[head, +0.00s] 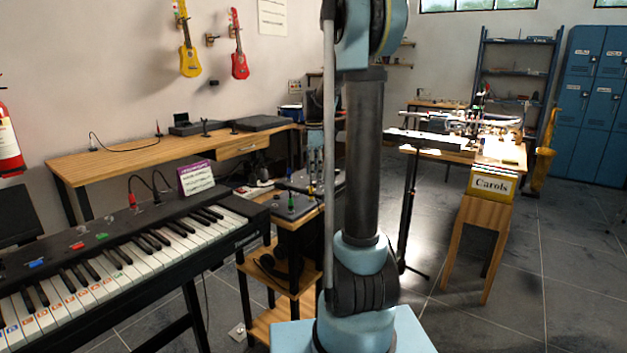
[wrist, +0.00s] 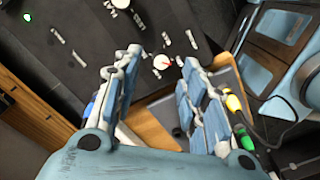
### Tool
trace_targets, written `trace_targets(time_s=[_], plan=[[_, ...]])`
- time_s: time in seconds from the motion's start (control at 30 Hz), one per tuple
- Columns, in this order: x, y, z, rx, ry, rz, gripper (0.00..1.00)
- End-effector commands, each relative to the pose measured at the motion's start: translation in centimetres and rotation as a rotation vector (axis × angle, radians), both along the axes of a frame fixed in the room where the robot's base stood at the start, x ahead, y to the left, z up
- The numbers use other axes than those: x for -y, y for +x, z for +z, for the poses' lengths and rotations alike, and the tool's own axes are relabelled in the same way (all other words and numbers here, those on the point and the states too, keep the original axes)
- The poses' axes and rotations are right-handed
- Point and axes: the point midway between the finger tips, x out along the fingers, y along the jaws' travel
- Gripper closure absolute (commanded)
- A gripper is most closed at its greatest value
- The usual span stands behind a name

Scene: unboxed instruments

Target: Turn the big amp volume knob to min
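In the wrist view a dark panel (wrist: 75,45) carries pale marks and small fittings. A round white knob with a red mark (wrist: 161,62) shows between the fingertips of my gripper (wrist: 160,59). A second white knob (wrist: 121,4) is cut by the top edge. I cannot tell which of them is the big amp volume knob, or read any label. My gripper is open, with its two blue-padded fingers apart on either side of the red-marked knob; contact is not visible.
A green plug (wrist: 243,139) and a yellow plug (wrist: 233,102) with a cable are right of my gripper. In the head view a keyboard (head: 130,255) stands left, a small wooden shelf (head: 265,280) beside my arm, and a "Carols" box (head: 491,185) right. Floor is clear at right.

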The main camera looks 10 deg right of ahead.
Motion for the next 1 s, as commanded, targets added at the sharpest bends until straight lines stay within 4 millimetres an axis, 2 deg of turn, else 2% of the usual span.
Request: trace_targets(time_s=[0.2, 0.4, 0.6, 1.0], plan=[[0.0, 0.1, 4.0, 0.0, 0.0, 0.0, 0.61], [0.0, 0.1, 6.6, 0.0, 0.0, 0.0, 0.61], [0.0, 0.1, 7.7, 0.0, 0.0, 0.0, 0.61], [0.0, -0.2, 7.8, 0.001, 0.0, -0.01, 0.61]])
